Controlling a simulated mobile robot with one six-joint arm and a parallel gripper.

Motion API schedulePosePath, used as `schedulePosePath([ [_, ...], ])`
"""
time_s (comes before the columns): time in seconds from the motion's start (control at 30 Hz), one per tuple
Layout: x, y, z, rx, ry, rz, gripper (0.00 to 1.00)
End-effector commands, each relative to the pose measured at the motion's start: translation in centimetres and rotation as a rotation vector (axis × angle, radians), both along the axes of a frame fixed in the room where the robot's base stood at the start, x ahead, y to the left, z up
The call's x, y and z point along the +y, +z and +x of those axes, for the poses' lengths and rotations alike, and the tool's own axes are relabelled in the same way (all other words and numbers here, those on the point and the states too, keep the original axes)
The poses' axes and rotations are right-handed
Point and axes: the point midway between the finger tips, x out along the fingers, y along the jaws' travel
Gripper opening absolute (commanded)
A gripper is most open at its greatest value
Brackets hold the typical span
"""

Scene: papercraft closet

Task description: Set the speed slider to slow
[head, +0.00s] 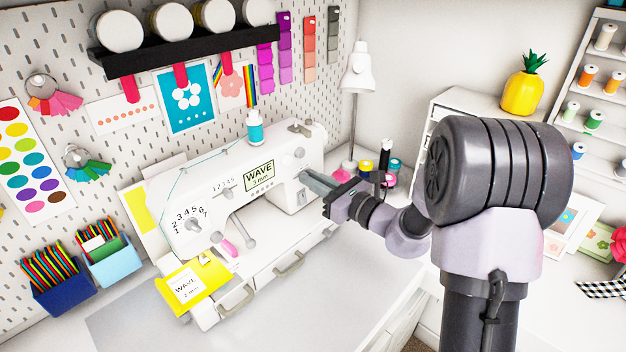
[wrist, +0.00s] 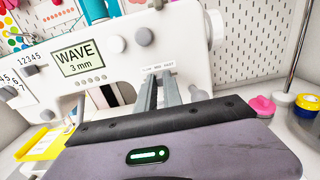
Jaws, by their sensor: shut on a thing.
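The white sewing machine (head: 240,190) stands against the pegboard, its screen (wrist: 80,57) reading WAVE 3 mm. A small printed label strip (wrist: 158,70) is low on its right pillar; its words are too small to read surely. My gripper (head: 304,174) reaches in from the right to this pillar. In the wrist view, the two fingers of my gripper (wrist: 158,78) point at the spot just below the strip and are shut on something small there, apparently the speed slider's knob. The knob is hidden between the fingers, so its setting cannot be told.
A yellow card (head: 193,283) lies at the front left. The grey mat (head: 180,325) is clear.

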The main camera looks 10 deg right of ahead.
Motion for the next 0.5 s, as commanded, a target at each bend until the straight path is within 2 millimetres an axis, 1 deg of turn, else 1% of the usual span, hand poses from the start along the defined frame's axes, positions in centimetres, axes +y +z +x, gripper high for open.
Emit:
schedulePosePath([
  [0.17,0.1,0.0,-0.1,0.000,0.000,0.000,0.00],
  [0.37,1.8,-0.1,-1.2,0.001,0.002,0.001,0.00],
  [0.5,2.1,0.0,-1.4,0.000,0.002,0.000,0.00],
])
